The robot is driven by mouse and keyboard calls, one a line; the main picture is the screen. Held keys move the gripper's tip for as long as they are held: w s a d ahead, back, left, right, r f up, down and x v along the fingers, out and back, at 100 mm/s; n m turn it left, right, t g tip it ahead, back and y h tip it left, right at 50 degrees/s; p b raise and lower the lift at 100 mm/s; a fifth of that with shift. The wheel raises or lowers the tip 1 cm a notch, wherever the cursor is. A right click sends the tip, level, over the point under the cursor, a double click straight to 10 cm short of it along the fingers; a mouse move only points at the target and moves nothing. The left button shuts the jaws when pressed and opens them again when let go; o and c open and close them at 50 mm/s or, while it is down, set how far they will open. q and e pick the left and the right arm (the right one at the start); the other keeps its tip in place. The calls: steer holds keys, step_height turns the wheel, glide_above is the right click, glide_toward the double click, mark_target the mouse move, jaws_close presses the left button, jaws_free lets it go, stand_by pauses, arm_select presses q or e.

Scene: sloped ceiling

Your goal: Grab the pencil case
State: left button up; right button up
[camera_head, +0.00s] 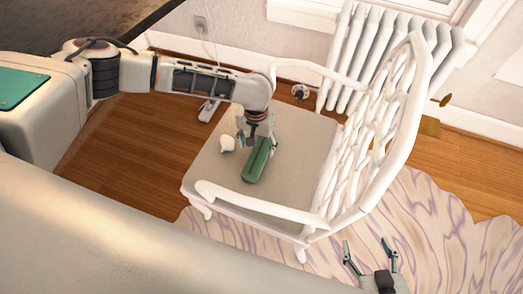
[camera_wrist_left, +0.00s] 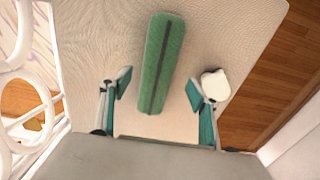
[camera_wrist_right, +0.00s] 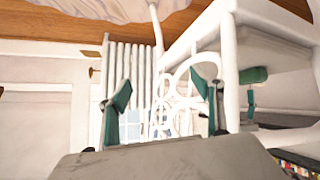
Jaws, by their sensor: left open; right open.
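The pencil case is a long green case with a dark zip line (camera_head: 257,163), lying on the seat of a white chair (camera_head: 215,172). In the left wrist view the pencil case (camera_wrist_left: 162,62) lies ahead of and between the open fingers of my left gripper (camera_wrist_left: 158,90). In the head view my left gripper (camera_head: 257,140) is above the far end of the case, partly covering it. My left gripper is open and empty. My right gripper (camera_head: 371,250) is open and empty, low by the chair's right side; it also shows in the right wrist view (camera_wrist_right: 165,95).
A small white object (camera_head: 227,143) lies on the seat left of the case; it is also in the left wrist view (camera_wrist_left: 215,85). The chair's armrest (camera_head: 260,207) and lattice back (camera_head: 375,130) border the seat. A radiator (camera_head: 385,45) stands behind. A patterned rug (camera_head: 440,225) lies at right.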

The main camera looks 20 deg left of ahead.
mark_target(258, 153)
arm_select(q)
steer(key=shift+s+f, duration=0.1)
steer(key=shift+f, duration=0.75)
step_height(258, 153, down, 4)
steer(key=shift+d+r+b, duration=0.1)
steer(key=shift+d+b, duration=0.05)
steer(key=shift+b, duration=1.1)
steer(key=shift+w+f, duration=0.25)
steer(key=shift+f, duration=0.15)
steer(key=shift+r, duration=0.1)
steer(key=c, duration=1.3)
arm_select(e)
steer(key=shift+w+a+f, duration=0.15)
steer(key=shift+a+f, duration=0.05)
steer(key=shift+a, duration=0.35)
